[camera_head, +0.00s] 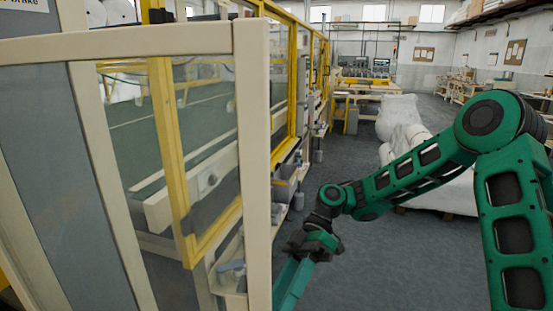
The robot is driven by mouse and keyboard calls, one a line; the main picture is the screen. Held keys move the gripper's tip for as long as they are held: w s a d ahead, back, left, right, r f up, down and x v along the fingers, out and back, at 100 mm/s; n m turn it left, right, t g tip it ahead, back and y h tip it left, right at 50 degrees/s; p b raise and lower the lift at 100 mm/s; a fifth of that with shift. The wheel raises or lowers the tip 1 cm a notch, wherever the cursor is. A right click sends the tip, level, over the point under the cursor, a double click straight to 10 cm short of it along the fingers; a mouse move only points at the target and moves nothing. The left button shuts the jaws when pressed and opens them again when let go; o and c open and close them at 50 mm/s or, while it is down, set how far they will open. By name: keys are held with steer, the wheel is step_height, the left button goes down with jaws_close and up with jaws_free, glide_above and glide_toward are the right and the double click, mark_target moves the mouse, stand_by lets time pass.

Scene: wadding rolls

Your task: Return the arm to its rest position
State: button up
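My green arm rises at the right edge, bends at a high elbow and reaches left and down across the picture. It is stretched out, not folded. Its wrist joint is dark, and my gripper (294,280) points down and left below it. The fingertips run toward the bottom edge and are not clearly seen, so I cannot tell whether the gripper is open or shut. No held thing shows.
A cream-framed machine enclosure (253,150) with glass and yellow bars (168,140) fills the left, close to my gripper. White wrapped rolls (399,118) stand behind my arm. The grey floor (400,260) is clear below the forearm. Workbenches (465,88) line the far right.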

steer(key=w+d+f+m+t+h, duration=0.15)
steer(key=d+m+t, duration=0.25)
steer(key=d+m, duration=0.45)
steer(key=d+f+m+t+h, duration=0.1)
steer(key=d+m+t+h, duration=0.2)
steer(key=d+m, duration=0.55)
steer(key=s+d+r+m+t+h, duration=0.1)
steer(key=s+d+m, duration=0.4)
steer(key=d, duration=0.6)
steer(key=s+d+r+m+t+h, duration=0.1)
steer(key=s+d+r+m+t, duration=0.2)
steer(key=s+d, duration=0.6)
steer(key=d+m, duration=0.2)
steer(key=shift+s+d+r+m, duration=0.25)
steer(key=shift+d+m, duration=0.05)
steer(key=shift+m, duration=0.1)
steer(key=shift+d, duration=0.15)
